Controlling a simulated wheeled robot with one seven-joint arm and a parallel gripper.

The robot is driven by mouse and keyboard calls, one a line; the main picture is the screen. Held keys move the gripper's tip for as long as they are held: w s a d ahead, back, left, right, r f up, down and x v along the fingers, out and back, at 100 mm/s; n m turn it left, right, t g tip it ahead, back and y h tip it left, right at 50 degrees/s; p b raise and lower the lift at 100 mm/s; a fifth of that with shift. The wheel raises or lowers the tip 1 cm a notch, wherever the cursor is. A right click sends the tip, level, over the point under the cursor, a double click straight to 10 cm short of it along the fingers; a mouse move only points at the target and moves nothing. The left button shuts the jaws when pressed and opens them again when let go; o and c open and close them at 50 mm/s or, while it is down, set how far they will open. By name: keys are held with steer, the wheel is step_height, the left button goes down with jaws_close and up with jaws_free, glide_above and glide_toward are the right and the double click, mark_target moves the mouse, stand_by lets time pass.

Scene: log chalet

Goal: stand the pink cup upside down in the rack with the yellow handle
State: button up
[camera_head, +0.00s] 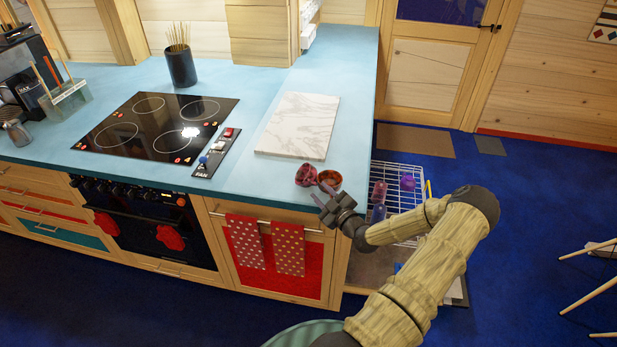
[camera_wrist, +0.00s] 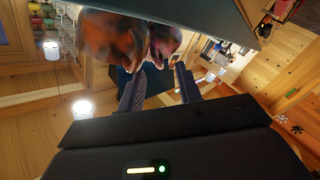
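A pink cup (camera_head: 306,175) sits at the counter's front right corner, beside an orange-brown cup (camera_head: 330,181). My gripper (camera_head: 324,192) is at the counter edge, just in front of these cups. In the wrist view my gripper's fingers (camera_wrist: 160,88) are apart with nothing held between them. The orange-brown cup (camera_wrist: 112,36) looms large beyond the fingers, with the pink cup (camera_wrist: 165,42) partly hidden behind it. The white wire rack (camera_head: 402,171) stands lower, right of the counter, with a yellow handle (camera_head: 429,188) on its right side. My arm covers part of the rack.
The rack holds a pinkish item (camera_head: 379,189), a purple item (camera_head: 407,182) and a bluish one (camera_head: 378,213). A marble board (camera_head: 298,125) lies behind the cups, and a cooktop (camera_head: 155,127) is further left. Blue floor is open at the right, before stool legs (camera_head: 590,250).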

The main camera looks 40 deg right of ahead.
mark_target(312, 183)
steer(key=w+p, duration=0.1)
steer(key=w, duration=0.1)
steer(key=w+r+p, duration=0.1)
steer(key=w, duration=0.1)
steer(key=shift+w+a+p, duration=0.1)
steer(key=shift+w+p, duration=0.3)
steer(key=shift+w+f, duration=0.1)
steer(key=shift+w, duration=0.15)
steer(key=shift+s, duration=0.1)
jaws_close()
